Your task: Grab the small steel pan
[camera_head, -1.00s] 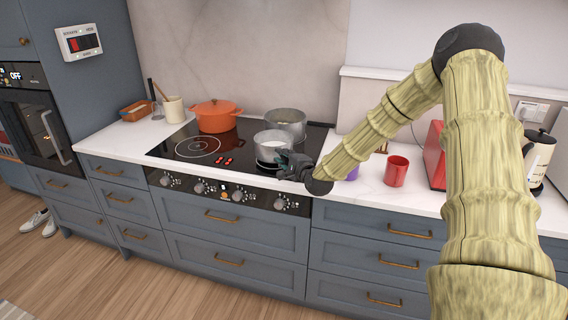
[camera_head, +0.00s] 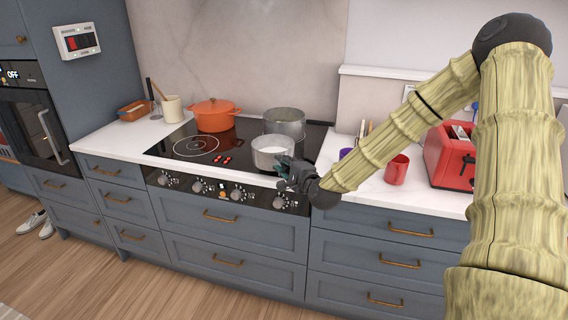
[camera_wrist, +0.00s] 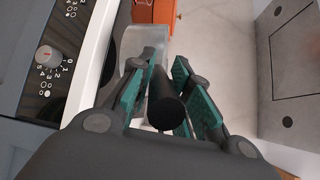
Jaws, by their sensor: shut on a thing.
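The small steel pan (camera_head: 268,158) is at the front right of the black cooktop, with pale contents inside. It looks upright; I cannot tell whether its base touches the glass. My gripper (camera_head: 284,172) is at its front right side, shut on its handle. In the wrist view, the dark round handle (camera_wrist: 166,108) lies between the green-padded fingers of my gripper (camera_wrist: 164,92). The grey pan wall (camera_wrist: 133,45) shows beyond them, partly hidden by the fingers.
A larger steel pot (camera_head: 286,122) stands right behind the pan. An orange pot (camera_head: 213,116) is at the back left of the cooktop (camera_head: 180,150). A red mug (camera_head: 396,170) and red toaster (camera_head: 450,158) stand on the right counter.

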